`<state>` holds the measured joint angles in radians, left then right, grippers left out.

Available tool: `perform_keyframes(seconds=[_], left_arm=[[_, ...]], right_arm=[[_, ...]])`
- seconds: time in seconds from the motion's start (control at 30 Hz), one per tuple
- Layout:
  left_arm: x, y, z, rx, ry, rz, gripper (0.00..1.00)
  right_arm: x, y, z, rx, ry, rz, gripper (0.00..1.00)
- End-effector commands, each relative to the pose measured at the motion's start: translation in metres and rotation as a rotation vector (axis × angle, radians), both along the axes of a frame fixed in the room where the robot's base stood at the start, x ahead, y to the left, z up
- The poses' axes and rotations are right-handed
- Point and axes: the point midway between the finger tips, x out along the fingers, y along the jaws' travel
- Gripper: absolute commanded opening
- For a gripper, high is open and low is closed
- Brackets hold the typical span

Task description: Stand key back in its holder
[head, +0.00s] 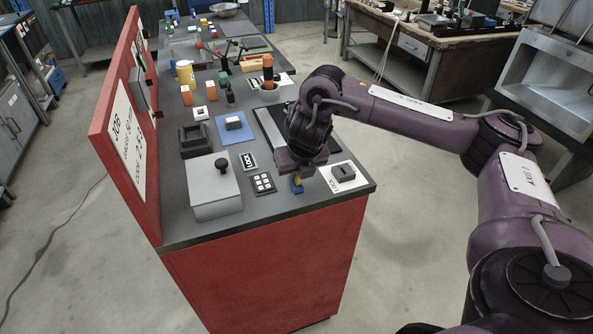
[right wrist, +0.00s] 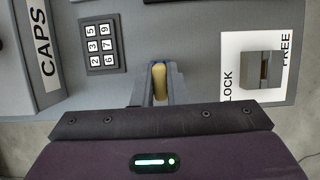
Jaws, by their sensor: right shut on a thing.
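My right gripper (head: 297,186) is over the near right part of the red bench's grey top. It is shut on a small yellow piece, which I take to be the key (right wrist: 159,80); it shows between the fingers in the right wrist view. The rest of the key is hidden. To the right of the gripper, a grey block with a dark slot (right wrist: 262,70) stands on a white plate marked LOCK and FREE (right wrist: 240,48); the block also shows in the head view (head: 344,172). I cannot tell whether this is the key's holder. My left gripper is not in view.
A keypad (head: 263,184) and a grey box with a black knob (head: 214,192) stand left of the gripper. A blue mat with a block (head: 235,131) and a dark square tray (head: 194,142) lie beyond. The bench's near edge is close.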

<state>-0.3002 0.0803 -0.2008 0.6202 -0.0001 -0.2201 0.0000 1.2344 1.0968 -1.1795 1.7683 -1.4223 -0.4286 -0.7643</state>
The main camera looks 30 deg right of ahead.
Motion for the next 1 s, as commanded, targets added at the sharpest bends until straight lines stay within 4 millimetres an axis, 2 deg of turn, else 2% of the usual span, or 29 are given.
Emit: perform_keyframes(seconds=[0.07,0.1,0.27,0.57,0.77,0.83,1.0], left_arm=[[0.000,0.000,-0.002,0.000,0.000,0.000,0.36],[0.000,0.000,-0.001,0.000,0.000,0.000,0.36],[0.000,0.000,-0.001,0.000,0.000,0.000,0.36],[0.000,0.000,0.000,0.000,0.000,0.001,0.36],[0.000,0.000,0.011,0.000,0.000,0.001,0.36],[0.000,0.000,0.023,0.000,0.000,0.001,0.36],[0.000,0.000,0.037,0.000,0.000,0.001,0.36]], right_arm=[[0.000,0.000,-0.003,0.000,0.000,0.000,0.00],[0.000,0.000,-0.001,0.000,-0.001,0.000,0.17],[0.000,0.000,-0.001,0.000,0.000,0.000,0.37],[-0.001,0.000,0.001,0.000,-0.001,0.000,0.37],[-0.010,0.003,0.029,-0.001,-0.005,0.001,0.37],[-0.014,0.003,0.045,-0.002,-0.006,0.002,0.37],[-0.024,0.006,0.065,-0.002,-0.003,0.000,0.37]])
